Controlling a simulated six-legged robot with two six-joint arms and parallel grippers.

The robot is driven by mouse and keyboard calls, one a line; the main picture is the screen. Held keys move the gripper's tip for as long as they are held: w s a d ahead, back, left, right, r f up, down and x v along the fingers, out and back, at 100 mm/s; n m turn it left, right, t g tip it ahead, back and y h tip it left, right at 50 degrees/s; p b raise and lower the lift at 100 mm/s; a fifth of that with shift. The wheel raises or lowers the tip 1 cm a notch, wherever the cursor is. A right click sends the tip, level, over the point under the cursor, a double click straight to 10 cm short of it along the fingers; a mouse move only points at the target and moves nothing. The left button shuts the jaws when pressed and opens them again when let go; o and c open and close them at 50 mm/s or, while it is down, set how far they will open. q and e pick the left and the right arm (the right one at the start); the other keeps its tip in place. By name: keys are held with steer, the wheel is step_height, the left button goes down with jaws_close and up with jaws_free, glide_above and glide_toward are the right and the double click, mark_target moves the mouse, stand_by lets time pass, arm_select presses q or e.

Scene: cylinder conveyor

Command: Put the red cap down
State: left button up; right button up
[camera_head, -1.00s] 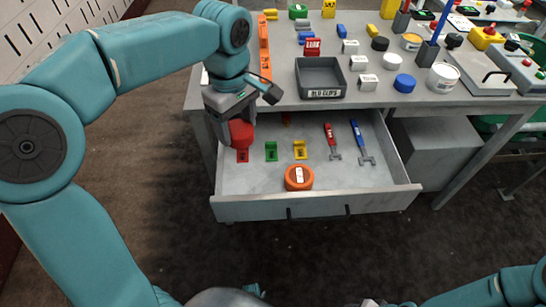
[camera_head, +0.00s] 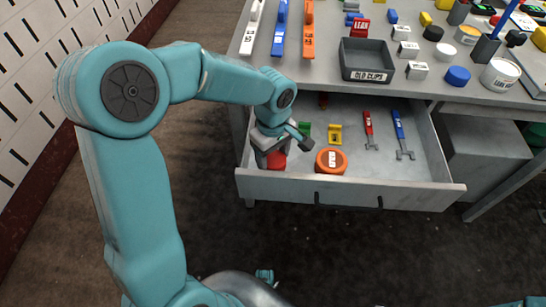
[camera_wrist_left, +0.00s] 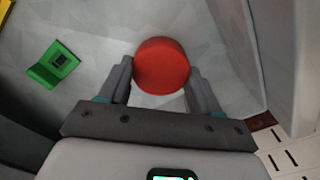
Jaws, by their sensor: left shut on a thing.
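My left gripper (camera_head: 268,152) is shut on the red cap (camera_head: 277,161), at the front left corner of the open drawer (camera_head: 240,186). In the left wrist view, the round red cap (camera_wrist_left: 162,65) sits between the two fingers. The drawer floor lies beneath it; I cannot tell whether the cap touches it. The gripper partly hides the cap in the head view. An orange cap (camera_head: 331,163) lies to its right at the drawer front. My right gripper is out of view.
A green clip (camera_head: 305,131), a yellow clip (camera_head: 335,134), a red tool (camera_head: 370,130) and a blue tool (camera_head: 402,135) lie in the drawer. Bare drawer floor is at the right.

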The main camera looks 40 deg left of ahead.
mark_target(273, 158)
arm_select(q)
steer(key=shift+f, duration=0.25)
steer(key=o, duration=1)
steer(key=shift+r, duration=0.3)
step_height(273, 158, up, 12)
steer(key=p, duration=0.3)
steer(key=shift+f, duration=0.15)
steer(key=shift+s, duration=0.15)
